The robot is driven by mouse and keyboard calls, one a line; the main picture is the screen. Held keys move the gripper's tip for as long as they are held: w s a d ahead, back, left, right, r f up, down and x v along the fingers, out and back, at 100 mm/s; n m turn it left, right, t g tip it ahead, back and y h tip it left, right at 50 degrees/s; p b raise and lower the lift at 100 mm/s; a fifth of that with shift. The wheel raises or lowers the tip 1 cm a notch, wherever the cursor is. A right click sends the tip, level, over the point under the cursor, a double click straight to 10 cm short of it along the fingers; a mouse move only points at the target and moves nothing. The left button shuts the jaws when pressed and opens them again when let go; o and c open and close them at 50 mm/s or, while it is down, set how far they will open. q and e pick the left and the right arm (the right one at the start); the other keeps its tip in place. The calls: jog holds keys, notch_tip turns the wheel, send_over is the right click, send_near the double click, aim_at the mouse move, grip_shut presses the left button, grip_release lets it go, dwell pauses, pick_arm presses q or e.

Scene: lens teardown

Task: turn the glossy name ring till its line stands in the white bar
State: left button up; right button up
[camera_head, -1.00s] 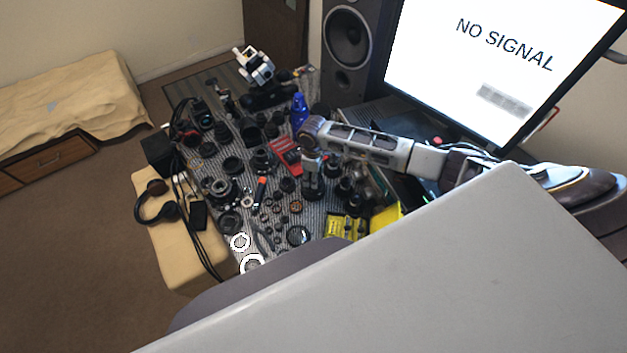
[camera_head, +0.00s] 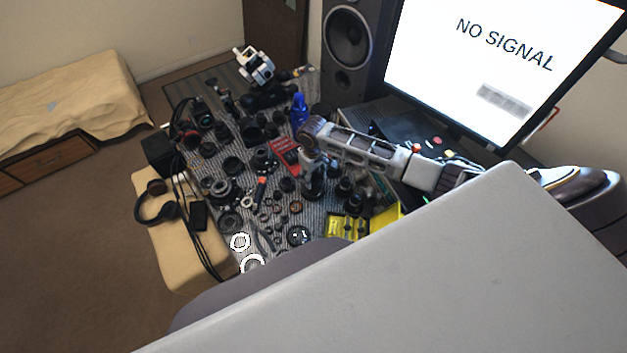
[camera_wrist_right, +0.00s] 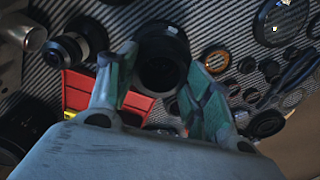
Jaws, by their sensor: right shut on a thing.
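My right gripper (camera_head: 311,168) reaches down from the right over the crowded table. It is shut on a dark round lens part (camera_wrist_right: 163,62), which stands between its two green-padded fingers (camera_wrist_right: 158,88) in the right wrist view. The same part shows as a dark upright shape (camera_head: 314,189) under the gripper in the head view. Its upper rim has a shiny look. I cannot make out the name ring's line or the white bar; they are too small or hidden. My left gripper is not in view.
A red tray or box (camera_head: 286,153) lies beside the gripper. A yellow case (camera_head: 346,226) sits to the front right, and a blue bottle (camera_head: 299,108) stands behind. Several lens parts crowd the striped mat. A monitor (camera_head: 495,65) and speaker (camera_head: 349,40) stand at the back.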

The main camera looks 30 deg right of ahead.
jog(key=shift+m, duration=0.9)
jog(key=o, duration=1.3)
notch_tip(320, 180, up, 12)
